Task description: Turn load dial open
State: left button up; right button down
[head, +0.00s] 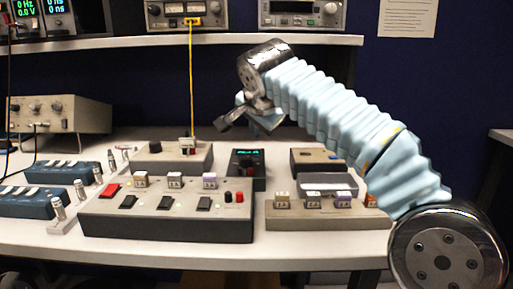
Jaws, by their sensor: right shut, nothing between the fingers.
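My right gripper (229,116) is in the air above the back middle of the bench, its arm coming in from the right. It is shut and empty, apart from every device below it. A grey box (180,163) with a black knob (155,147) stands below and left of it. A small dark box with a green display (246,158) stands below it, with what looks like a dial on its face. No readable label tells which one is the load dial, and the dial positions are too small to read. My left gripper is not in view.
A sloped switch panel (170,218) with rockers and a red button fills the front middle of the white bench (290,258). Blue modules (45,172) stand at left, a connector block (325,217) at right. A yellow cable (191,80) hangs from the shelf left of my gripper.

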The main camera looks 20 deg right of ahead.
aim_at(155, 146)
jog(key=k+j, duration=0.15)
jog(key=k, duration=0.35)
jog(key=k+j, duration=0.1)
jog(key=k, duration=0.4)
jog(key=k+j, duration=0.15)
jog(key=k, duration=0.35)
